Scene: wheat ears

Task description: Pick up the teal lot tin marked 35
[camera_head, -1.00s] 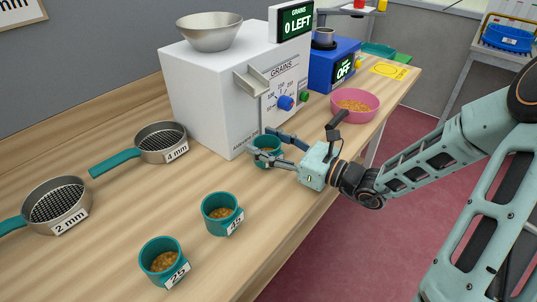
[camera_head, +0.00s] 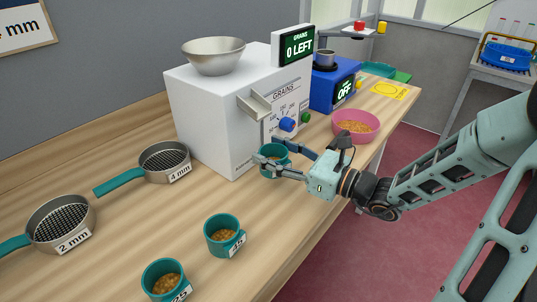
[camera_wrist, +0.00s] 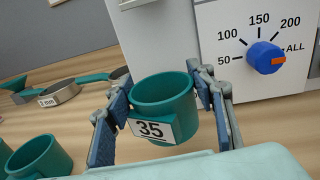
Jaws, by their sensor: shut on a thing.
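The teal tin marked 35 (camera_wrist: 165,105) shows upright in the wrist view, with its white label facing me. My gripper (camera_wrist: 160,110) is shut on it, one finger on each side. In the head view the same tin (camera_head: 270,167) is between my gripper's fingers (camera_head: 280,163), in front of the white grain counter. It appears slightly above the bench. The fingers partly hide it there, and its label is not visible in that view.
The white counter (camera_head: 205,125) stands close behind the tin. Teal tins marked 45 (camera_head: 222,230) and 25 (camera_head: 160,280) hold grain at the front. A pink bowl (camera_head: 365,137) of grain is to the right. Two sieves (camera_head: 60,225) lie left. Bare bench lies between.

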